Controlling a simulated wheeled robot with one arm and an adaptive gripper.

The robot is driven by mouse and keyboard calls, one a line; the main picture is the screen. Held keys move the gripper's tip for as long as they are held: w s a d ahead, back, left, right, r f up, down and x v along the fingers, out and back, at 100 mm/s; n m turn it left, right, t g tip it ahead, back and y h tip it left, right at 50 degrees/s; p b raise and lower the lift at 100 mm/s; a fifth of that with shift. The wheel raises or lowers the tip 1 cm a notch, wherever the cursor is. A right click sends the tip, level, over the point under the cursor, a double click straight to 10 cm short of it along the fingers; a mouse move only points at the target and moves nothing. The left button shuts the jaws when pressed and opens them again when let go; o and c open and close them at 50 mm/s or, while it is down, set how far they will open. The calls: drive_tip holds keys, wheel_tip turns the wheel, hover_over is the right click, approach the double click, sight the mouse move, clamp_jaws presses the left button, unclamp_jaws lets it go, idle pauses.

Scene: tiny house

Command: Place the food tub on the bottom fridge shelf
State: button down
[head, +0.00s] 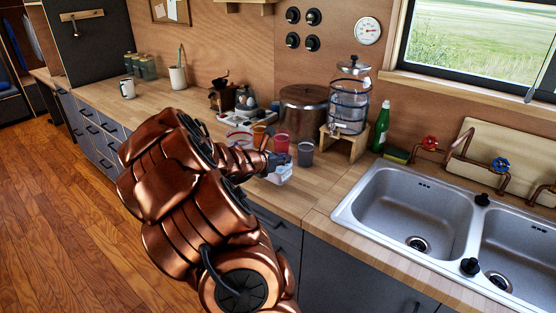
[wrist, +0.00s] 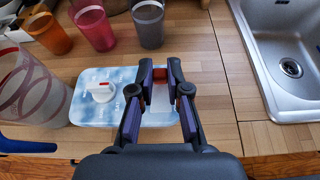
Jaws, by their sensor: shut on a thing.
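The food tub (wrist: 92,108) is a pale blue and white box with a white knob-like piece and a red mark on its top. It shows in the wrist view at the counter's front edge, left of and between my fingers. In the head view the tub (head: 281,175) is a small pale shape, partly hidden by my gripper (head: 272,162). In the wrist view my gripper (wrist: 161,76) is shut on the tub's right part. I cannot tell whether the tub rests on the counter or is raised. No fridge or shelf shows.
Orange, red and grey cups (wrist: 149,24) stand just behind the tub. A large patterned cup (wrist: 30,90) is close at its left. The sink (head: 405,215) lies to the right. A glass dispenser (head: 349,98) stands behind. Wooden floor (head: 60,210) is open at left.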

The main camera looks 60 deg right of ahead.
drive_tip(key=shift+w+d+f+p, duration=0.15)
drive_tip(key=shift+w+d+p, duration=0.35)
drive_tip(key=shift+w+d, duration=0.6)
drive_tip(key=shift+w+a+f+p, duration=0.15)
drive_tip(key=shift+f+p, duration=0.25)
drive_tip(key=shift+f, duration=1.3)
drive_tip(key=shift+f, duration=0.15)
drive_tip(key=c, duration=1.1)
unclamp_jaws()
drive_tip(key=shift+c, duration=0.2)
drive_tip(key=shift+r, duration=0.2)
drive_tip(key=shift+a, duration=0.25)
drive_tip(key=b+v, duration=0.2)
drive_tip(key=v, duration=0.9)
drive_tip(key=shift+a+b, duration=0.25)
drive_tip(key=shift+b, duration=0.05)
